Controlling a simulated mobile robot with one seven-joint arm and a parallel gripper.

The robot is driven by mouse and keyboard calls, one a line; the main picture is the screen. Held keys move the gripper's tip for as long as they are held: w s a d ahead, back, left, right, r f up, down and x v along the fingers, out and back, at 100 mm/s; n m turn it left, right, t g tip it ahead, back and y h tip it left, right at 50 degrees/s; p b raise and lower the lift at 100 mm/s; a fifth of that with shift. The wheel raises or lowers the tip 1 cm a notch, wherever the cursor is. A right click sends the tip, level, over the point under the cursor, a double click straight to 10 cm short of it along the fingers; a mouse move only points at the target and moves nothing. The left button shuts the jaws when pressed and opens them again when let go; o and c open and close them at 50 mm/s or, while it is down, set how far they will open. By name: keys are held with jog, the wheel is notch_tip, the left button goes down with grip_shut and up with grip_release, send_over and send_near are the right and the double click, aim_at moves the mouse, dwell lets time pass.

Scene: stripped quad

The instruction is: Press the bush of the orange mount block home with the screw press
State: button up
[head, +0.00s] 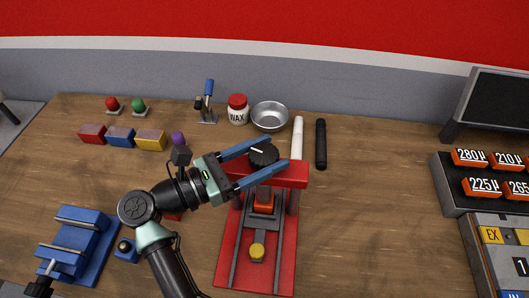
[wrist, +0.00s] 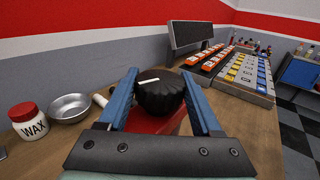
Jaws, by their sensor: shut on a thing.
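The red screw press (head: 228,262) stands on the wooden bench, with a black ribbed knob (head: 264,154) on top of its crosspiece. The knob also shows in the wrist view (wrist: 160,96), with a white mark pointing left. My gripper (head: 270,160) has its blue fingers on both sides of the knob and is shut on it. The orange mount block (head: 263,202) sits in the press below the crosspiece. Its bush is hidden under the crosspiece, so I cannot tell how deep it sits. A yellow-topped knob (head: 257,251) is at the front of the press bed.
A blue vise (head: 77,245) stands at the left front. A wax jar (head: 238,110), a metal bowl (head: 269,116), a white rod (head: 297,138) and a black rod (head: 321,144) are behind the press. The bench right of the press is clear up to the number racks (head: 480,172).

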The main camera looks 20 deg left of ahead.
jog(key=o, duration=1.4)
jog(key=shift+c, duration=0.2)
jog(key=b+v, duration=0.3)
jog(key=v, duration=0.9)
jog(key=shift+s+a+b, duration=0.3)
jog(key=shift+b, duration=0.05)
